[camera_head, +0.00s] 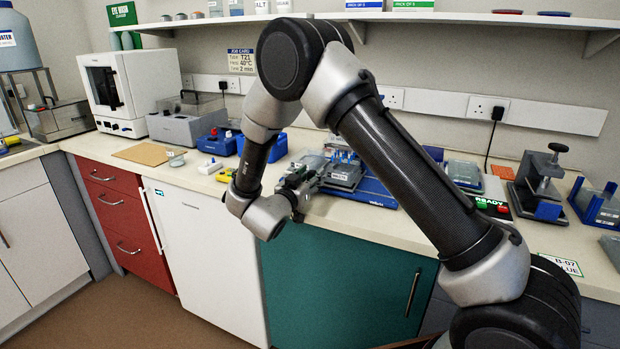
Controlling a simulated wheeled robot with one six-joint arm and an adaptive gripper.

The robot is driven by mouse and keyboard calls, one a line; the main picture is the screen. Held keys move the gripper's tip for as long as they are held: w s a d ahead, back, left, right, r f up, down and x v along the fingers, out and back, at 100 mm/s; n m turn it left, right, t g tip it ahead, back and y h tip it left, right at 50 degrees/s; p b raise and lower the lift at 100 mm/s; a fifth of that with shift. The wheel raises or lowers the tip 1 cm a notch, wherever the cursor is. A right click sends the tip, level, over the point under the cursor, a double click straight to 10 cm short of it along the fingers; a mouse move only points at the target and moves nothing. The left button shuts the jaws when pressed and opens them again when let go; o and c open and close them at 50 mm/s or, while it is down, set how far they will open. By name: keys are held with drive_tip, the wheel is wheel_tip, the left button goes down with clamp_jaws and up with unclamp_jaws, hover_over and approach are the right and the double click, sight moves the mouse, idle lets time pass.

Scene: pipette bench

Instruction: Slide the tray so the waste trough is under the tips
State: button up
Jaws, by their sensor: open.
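A low blue tray (378,191) sits on the bench behind my arm, near the front edge. A grey trough (340,183) with a label reading WASTE is on or at its left part. Small blue and white pieces (342,157), perhaps the tips, show just behind the trough; I cannot tell what holds them or how they line up with it. My gripper (308,180) is open at the left end of the trough. The gap or contact between them is too small to tell. My arm hides the right part of this area.
Blue boxes (217,143) and a small white block (210,168) stand left of my gripper. A brown board (141,154) lies farther left. A READY panel (492,206) and a black clamp stand (540,183) are at the right. A shelf runs above.

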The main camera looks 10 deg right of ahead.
drive_tip(key=v, duration=1.2)
